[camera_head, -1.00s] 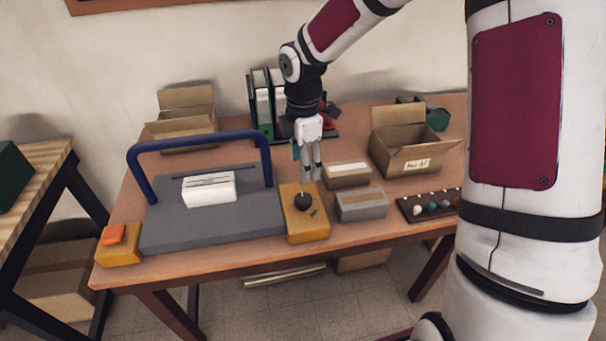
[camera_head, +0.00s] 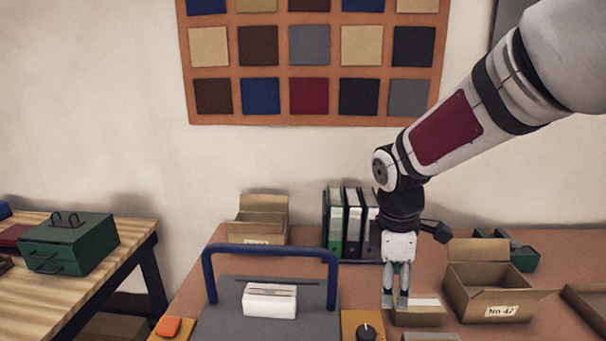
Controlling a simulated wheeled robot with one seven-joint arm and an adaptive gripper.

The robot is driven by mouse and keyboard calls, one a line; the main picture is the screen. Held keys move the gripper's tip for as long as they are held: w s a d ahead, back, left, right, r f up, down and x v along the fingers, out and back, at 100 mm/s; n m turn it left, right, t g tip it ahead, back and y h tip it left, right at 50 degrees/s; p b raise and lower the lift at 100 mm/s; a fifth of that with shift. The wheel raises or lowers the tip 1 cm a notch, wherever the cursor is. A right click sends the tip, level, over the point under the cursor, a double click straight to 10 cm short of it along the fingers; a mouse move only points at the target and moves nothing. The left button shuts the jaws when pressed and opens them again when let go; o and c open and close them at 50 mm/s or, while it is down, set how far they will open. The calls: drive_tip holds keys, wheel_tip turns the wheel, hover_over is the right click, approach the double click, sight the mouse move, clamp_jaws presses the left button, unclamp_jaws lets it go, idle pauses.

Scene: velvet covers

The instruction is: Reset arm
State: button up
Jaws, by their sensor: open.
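My gripper (camera_head: 395,305) points straight down over the brown table (camera_head: 412,224), its two fingers parted and nothing between them. It hangs in front of several upright binders (camera_head: 350,215) and near a small flat carton (camera_head: 425,316). My arm comes down from the upper right. Whether the fingertips touch the carton cannot be told from this view.
A grey press with a blue bar handle (camera_head: 270,249) holds a white block (camera_head: 270,300). A yellow box with a black knob (camera_head: 367,331) is at the front. An open carton (camera_head: 495,300) stands to the right. A green toolbox (camera_head: 70,245) sits on a side bench.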

drive_tip(key=s+r+m+t, duration=0.1)
drive_tip(key=s+r+m, duration=0.2)
drive_tip(key=s+m, duration=0.2)
drive_tip(key=s+d+r+m+t, duration=0.1)
drive_tip(key=s+r+m, duration=0.3)
drive_tip(key=s, duration=0.5)
drive_tip(key=s+r+m+t+y, duration=0.1)
drive_tip(key=s+r+m+t, duration=0.1)
drive_tip(key=s+m, duration=0.3)
drive_tip(key=shift+s+d+r+m, duration=0.4)
drive_tip(key=shift+s+r, duration=0.35)
drive_tip(key=shift+s, duration=0.2)
